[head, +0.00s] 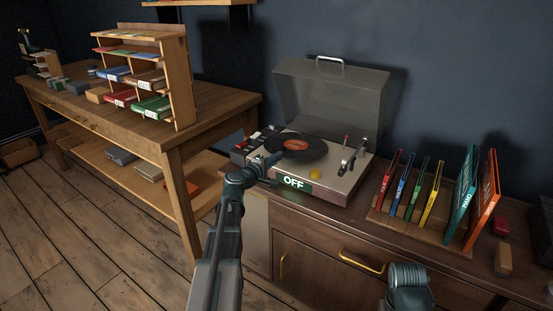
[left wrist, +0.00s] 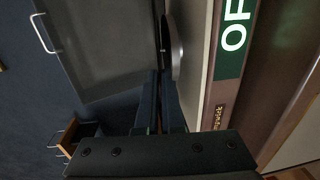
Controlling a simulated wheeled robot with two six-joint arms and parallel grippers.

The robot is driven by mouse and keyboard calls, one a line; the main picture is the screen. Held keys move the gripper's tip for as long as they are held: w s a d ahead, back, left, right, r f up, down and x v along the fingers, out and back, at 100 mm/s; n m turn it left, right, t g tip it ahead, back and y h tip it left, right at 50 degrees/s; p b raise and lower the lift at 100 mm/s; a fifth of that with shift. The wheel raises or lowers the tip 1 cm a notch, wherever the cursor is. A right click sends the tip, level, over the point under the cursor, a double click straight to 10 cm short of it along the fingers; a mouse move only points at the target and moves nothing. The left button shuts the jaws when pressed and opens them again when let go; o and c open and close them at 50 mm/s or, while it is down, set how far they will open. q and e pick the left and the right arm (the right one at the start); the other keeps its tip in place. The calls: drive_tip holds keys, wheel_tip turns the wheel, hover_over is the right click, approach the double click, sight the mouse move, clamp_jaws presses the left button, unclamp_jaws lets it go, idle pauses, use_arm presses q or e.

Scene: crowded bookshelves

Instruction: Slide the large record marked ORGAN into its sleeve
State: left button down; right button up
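A large black record with an orange label (head: 297,146) lies on the turntable (head: 337,181); its lettering is too small to read. My left gripper (head: 268,160) is at the record's left edge. In the left wrist view its fingers (left wrist: 160,78) are close together and look shut on the rim, beside the grey platter (left wrist: 175,48). The orange sleeve marked ORGAN (head: 484,203) stands upright, leaning slightly, at the right end of the rack (head: 418,227). My right arm (head: 408,287) shows at the bottom right; its fingers are out of view.
The player's lid (head: 330,98) is raised, and its sign reads OFF (head: 294,183). The tonearm (head: 350,157) is right of the record. A teal PIANO sleeve (head: 462,194) and several smaller sleeves share the rack.

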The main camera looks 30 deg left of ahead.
use_arm(q)
drive_tip(key=shift+r+p, duration=1.15)
drive_tip(key=shift+r, duration=0.1)
idle(0.8)
wheel_tip(320, 180, up, 4)
drive_tip(key=p, duration=0.4)
idle(0.3)
drive_tip(key=s+r+p, duration=0.3)
drive_tip(key=s, duration=0.5)
drive_tip(key=shift+a, duration=0.3)
idle(0.5)
idle(0.4)
